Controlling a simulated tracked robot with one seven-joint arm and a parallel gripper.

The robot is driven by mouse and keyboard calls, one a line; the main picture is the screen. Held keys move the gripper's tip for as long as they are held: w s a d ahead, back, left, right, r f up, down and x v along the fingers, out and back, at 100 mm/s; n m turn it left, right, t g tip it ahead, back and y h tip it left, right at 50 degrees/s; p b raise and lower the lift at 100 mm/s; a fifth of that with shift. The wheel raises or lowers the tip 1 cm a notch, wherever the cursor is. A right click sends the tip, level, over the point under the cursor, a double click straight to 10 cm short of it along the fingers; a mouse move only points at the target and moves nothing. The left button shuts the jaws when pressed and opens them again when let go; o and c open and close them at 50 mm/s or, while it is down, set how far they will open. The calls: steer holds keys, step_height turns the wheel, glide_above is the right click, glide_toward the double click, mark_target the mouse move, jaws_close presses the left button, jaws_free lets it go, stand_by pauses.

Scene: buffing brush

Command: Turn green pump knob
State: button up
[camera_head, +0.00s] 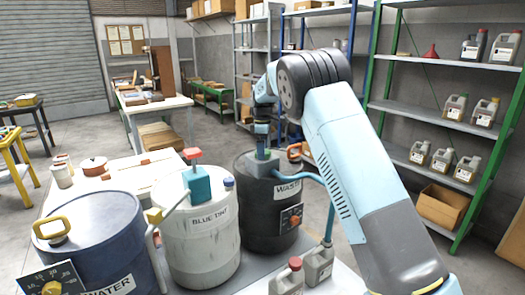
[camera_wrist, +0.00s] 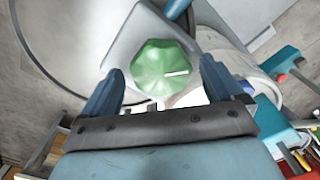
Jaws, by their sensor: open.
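The green pump knob (camera_wrist: 160,66) is faceted with a short white mark and sits on a pale pump head in the wrist view. In the head view it shows as a small green piece (camera_head: 262,154) on top of the black drum labelled WASTE (camera_head: 262,215). My gripper (camera_wrist: 161,74) is open, with one blue finger on each side of the knob and visible gaps between. In the head view my gripper (camera_head: 262,138) points down just above the knob. Whether the fingertips are level with the knob is unclear.
A white BLUE TINT drum (camera_head: 203,245) with a red-topped pump (camera_head: 192,154) stands left of the black drum. A blue WATER drum (camera_head: 95,240) is further left. A light-blue hose (camera_head: 318,180) runs right toward grey jugs (camera_head: 318,265). Shelves (camera_head: 440,90) stand behind.

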steer(key=shift+f, duration=0.35)
steer(key=shift+c, duration=0.2)
steer(key=c, duration=1)
steer(key=shift+m, duration=0.3)
